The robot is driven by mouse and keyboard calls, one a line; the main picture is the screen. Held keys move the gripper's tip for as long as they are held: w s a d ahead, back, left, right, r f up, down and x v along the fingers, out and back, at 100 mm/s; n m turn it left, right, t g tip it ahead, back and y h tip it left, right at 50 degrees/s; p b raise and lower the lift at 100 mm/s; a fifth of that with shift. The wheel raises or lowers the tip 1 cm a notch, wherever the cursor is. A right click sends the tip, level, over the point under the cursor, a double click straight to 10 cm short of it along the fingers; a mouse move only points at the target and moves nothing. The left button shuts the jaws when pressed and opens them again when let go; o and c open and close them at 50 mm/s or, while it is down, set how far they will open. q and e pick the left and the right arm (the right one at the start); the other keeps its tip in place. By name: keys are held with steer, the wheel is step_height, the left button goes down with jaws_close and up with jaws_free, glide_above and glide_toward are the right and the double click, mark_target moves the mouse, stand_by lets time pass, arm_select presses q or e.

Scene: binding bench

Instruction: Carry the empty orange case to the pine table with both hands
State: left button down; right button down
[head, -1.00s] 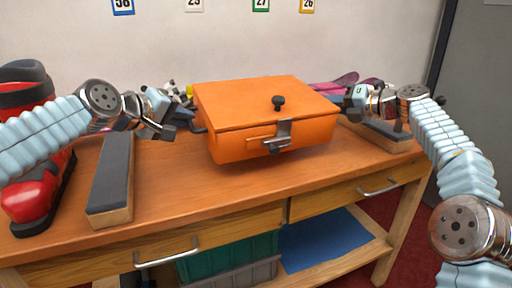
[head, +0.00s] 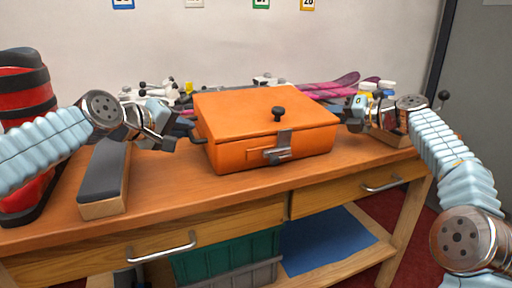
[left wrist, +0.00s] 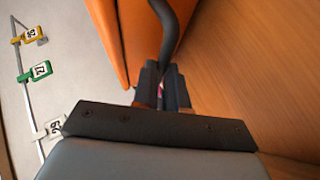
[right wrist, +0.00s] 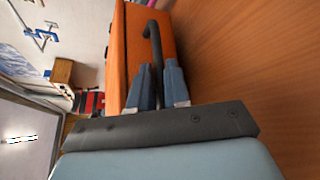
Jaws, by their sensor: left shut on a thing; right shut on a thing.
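The orange case (head: 262,118) has its lid down, with a black knob on top and a metal latch in front. It is over the wooden bench top, roughly level; I cannot tell whether its underside touches. My left gripper (head: 184,130) is shut on the dark handle on the case's left side; that handle (left wrist: 171,38) runs into the jaws in the left wrist view. My right gripper (head: 349,115) is shut on the right-side handle (right wrist: 153,42), which enters between the fingers in the right wrist view. The inside of the case is hidden.
The bench (head: 180,205) has drawers with metal handles. A red and black boot (head: 26,100) and a long dark-topped block (head: 105,175) stand at the left. Pink skis (head: 325,90) and small tools lie behind the case. A green crate (head: 228,258) is on the shelf below.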

arm_select(q)
steer(key=c, duration=1.2)
jaws_free()
steer(key=shift+a, duration=0.1)
steer(key=shift+c, duration=0.2)
arm_select(e)
steer(key=c, duration=1.2)
jaws_free()
arm_select(q)
steer(key=shift+o, duration=0.4)
arm_select(e)
steer(key=shift+o, duration=0.5)
arm_select(q)
steer(key=shift+s, duration=0.1)
arm_select(e)
steer(key=shift+s+d, duration=0.2)
steer(key=v, duration=1.1)
steer(key=shift+s+d, duration=0.15)
arm_select(q)
steer(key=v, duration=0.7)
steer(key=shift+s+a, duration=0.2)
steer(key=shift+s, duration=0.15)
steer(key=shift+d, duration=0.1)
arm_select(e)
steer(key=shift+d, duration=0.15)
